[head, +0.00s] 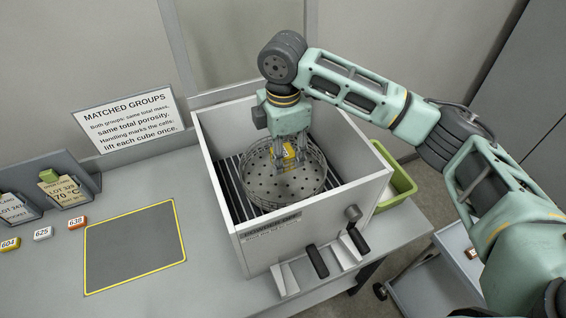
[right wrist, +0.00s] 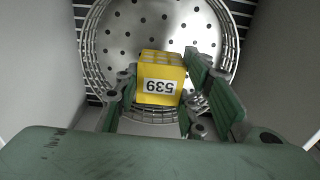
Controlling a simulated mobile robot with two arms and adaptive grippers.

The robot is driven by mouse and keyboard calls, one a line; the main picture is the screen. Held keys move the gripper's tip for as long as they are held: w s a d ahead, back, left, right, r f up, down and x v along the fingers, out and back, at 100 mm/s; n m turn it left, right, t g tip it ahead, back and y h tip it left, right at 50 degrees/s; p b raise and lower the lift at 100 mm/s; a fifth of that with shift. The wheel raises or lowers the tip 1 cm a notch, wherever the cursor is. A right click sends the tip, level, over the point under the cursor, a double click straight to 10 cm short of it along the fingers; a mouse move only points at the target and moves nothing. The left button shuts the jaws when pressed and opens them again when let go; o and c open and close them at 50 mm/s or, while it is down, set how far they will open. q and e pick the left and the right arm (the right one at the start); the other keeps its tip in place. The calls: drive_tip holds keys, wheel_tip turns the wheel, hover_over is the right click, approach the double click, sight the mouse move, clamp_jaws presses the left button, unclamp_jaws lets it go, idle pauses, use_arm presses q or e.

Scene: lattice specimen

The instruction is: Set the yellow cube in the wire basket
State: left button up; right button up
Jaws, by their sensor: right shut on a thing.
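The yellow cube (right wrist: 161,72) bears a white label reading 539, upside down in the right wrist view, and has openings in one face. It also shows in the head view (head: 289,151). My right gripper (head: 290,160) points down into a white open-topped box and is shut on the cube; its fingers flank the cube in the right wrist view (right wrist: 160,85). The round wire basket (head: 262,188) with a perforated metal bottom sits inside the box, and it lies behind the cube in the right wrist view (right wrist: 88,45). I cannot tell whether the cube touches the basket bottom. My left gripper is not in view.
The white box (head: 255,238) has high walls around the basket, with black-handled levers (head: 318,260) in front. A grey mat with yellow edging (head: 135,247) lies left. Small number tags (head: 43,233) and card stands (head: 62,188) are farther left. A green bin (head: 398,172) stands right.

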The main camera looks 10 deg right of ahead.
sight(284, 165)
drive_tip(key=shift+f, duration=0.6)
wheel_tip(284, 165, down, 3)
drive_tip(key=shift+w+f+p, duration=0.1)
drive_tip(key=shift+f+p, duration=0.05)
drive_tip(key=shift+p, duration=0.45)
drive_tip(key=shift+f, duration=0.2)
drive_tip(key=o, duration=1.1)
drive_tip(key=shift+o, duration=0.2)
drive_tip(key=shift+r, duration=0.1)
